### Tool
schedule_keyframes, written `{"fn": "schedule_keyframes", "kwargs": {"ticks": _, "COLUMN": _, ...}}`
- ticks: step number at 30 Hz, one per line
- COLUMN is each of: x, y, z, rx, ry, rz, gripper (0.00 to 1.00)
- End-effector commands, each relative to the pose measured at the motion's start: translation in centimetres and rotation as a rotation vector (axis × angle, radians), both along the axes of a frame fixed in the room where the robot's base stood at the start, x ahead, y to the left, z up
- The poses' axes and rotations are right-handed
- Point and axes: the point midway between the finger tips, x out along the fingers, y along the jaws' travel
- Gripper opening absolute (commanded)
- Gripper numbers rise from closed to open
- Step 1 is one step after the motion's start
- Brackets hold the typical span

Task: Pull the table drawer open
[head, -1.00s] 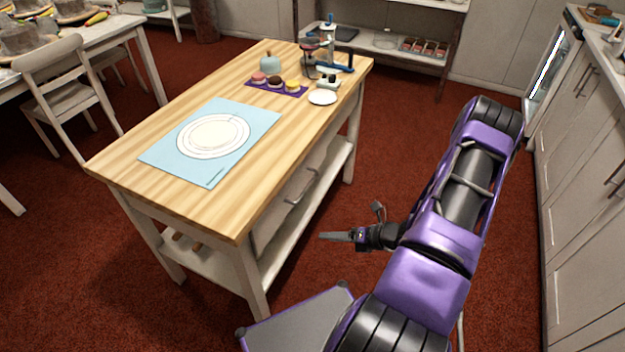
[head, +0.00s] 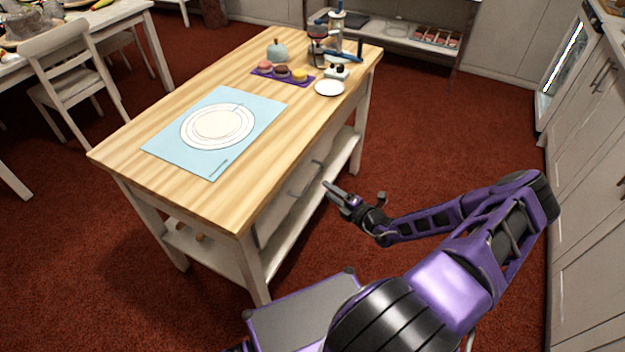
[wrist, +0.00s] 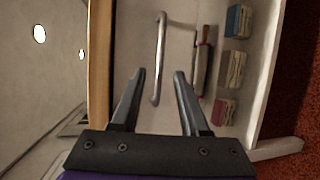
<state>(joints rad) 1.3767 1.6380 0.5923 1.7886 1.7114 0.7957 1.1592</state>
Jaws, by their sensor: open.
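The wooden-topped table (head: 215,170) stands in front of me. Its pale drawer front (head: 275,215) is on the right-hand side, under the top, with a grey bar handle (head: 304,184). The drawer looks shut. In the wrist view the handle (wrist: 160,50) runs upright in the picture, ahead of and between the fingers. My gripper (head: 328,187) is open and empty, just right of the handle in the head view. The gripper (wrist: 161,74) also shows its two spread fingers in the wrist view. I see no clear contact with the handle.
A blue mat (head: 180,150), macarons on a purple tray (head: 258,73) and a white plate (head: 329,88) are on top. Cabinets (head: 585,220) stand right; red floor lies between.

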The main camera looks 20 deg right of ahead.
Motion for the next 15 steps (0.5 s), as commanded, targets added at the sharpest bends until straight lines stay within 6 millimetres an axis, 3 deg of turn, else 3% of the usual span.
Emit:
{"fn": "schedule_keyframes", "kwargs": {"ticks": 6, "x": 4.5, "y": 1.3, "z": -1.0, "rx": -0.002, "ry": -0.001, "rz": 0.004, "gripper": 0.45}}
{"fn": "schedule_keyframes", "kwargs": {"ticks": 15, "x": 8.1, "y": 2.2, "z": -1.6, "rx": -0.001, "ry": 0.0, "rz": 0.001, "gripper": 0.45}}
